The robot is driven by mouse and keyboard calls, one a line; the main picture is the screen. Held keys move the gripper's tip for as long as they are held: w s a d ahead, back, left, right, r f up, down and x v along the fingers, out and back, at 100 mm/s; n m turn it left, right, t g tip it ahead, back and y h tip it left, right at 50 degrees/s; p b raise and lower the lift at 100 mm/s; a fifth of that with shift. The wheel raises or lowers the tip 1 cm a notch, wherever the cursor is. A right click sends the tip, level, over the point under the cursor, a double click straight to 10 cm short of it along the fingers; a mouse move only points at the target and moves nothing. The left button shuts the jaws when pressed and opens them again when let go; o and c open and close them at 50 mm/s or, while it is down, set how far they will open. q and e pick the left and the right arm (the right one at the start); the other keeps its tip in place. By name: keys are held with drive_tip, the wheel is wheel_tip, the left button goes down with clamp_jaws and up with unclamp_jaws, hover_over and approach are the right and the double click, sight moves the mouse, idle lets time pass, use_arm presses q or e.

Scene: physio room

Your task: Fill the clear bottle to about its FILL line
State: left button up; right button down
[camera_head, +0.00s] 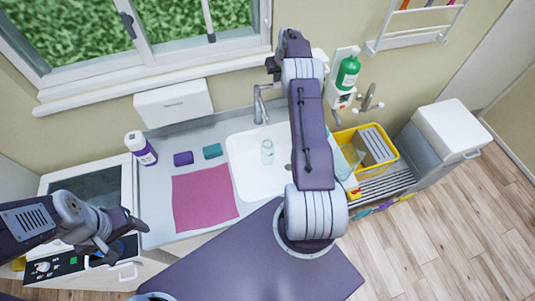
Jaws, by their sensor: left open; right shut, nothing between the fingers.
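The clear bottle (267,153) stands in the white sink (246,180), a little below the spout of the grey tap (261,104). It looks upright. Its FILL line and water level are too small to make out. My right arm reaches over the right part of the sink. My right gripper (272,68) is shut and empty by the wall just above the tap; whether it touches the tap I cannot tell. My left gripper (130,238) is open and empty at the lower left, near the counter's left edge, well apart from the bottle.
A pink cloth (204,197), a purple item (183,158), a teal item (212,151) and a white-purple bottle (140,148) lie or stand on the counter left of the sink. A yellow tub (393,150) and green dispenser (348,71) are at right.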

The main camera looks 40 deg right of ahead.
drive_tip(key=shift+f+b, duration=0.7)
drive_tip(key=shift+f, duration=0.5)
drive_tip(key=shift+r, duration=0.15)
idle(2.0)
wheel_tip(320, 180, up, 9)
drive_tip(key=p, duration=0.6)
